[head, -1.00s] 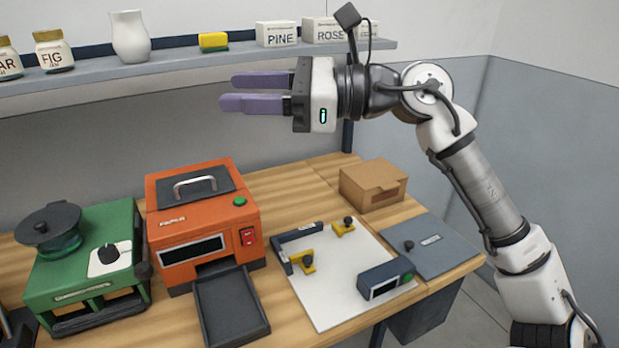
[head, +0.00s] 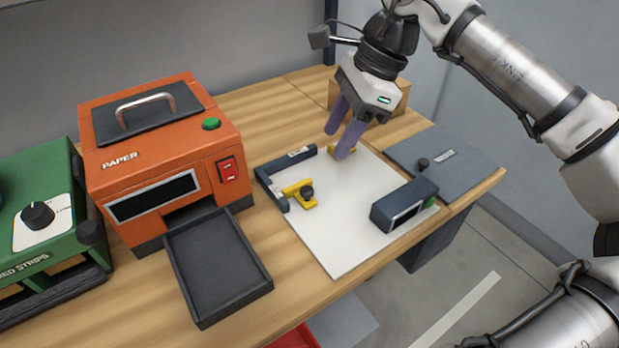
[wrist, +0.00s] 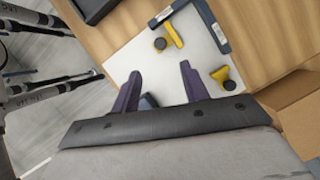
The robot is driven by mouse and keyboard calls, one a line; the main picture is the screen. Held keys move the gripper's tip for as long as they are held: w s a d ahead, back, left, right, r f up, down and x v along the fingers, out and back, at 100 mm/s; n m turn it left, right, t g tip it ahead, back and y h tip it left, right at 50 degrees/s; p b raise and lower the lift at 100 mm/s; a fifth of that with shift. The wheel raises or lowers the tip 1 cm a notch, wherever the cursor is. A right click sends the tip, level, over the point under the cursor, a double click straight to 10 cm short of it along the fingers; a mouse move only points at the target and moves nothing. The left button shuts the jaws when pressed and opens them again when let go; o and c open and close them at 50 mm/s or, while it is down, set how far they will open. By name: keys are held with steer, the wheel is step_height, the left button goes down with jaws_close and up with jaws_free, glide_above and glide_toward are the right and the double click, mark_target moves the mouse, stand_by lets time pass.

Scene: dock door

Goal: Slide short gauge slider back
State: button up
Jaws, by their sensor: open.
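A white board (head: 340,235) carries a dark L-shaped fence (head: 268,180) and two yellow sliders with black knobs. One yellow slider (head: 297,189) is by the fence's front end and also shows in the wrist view (wrist: 172,34). The other yellow slider (head: 331,150) is by the board's back edge, partly hidden by my fingers; the wrist view shows it whole (wrist: 221,75). Which one is the short gauge cannot be read. My gripper (head: 336,143) points down, open, above the back slider. In the wrist view its purple fingers (wrist: 160,70) are apart, with the back slider outside them, to the right.
A dark-blue block with a display (head: 404,206) sits at the board's right. A grey lidded panel (head: 450,172) is beyond it. A cardboard box (head: 395,98) stands behind my gripper. An orange paper machine (head: 160,165) with a dark tray (head: 218,270) is left.

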mark_target(308, 189)
steer(key=p+x, duration=0.1)
steer(key=x, duration=1)
steer(key=shift+a, duration=0.1)
jaws_close()
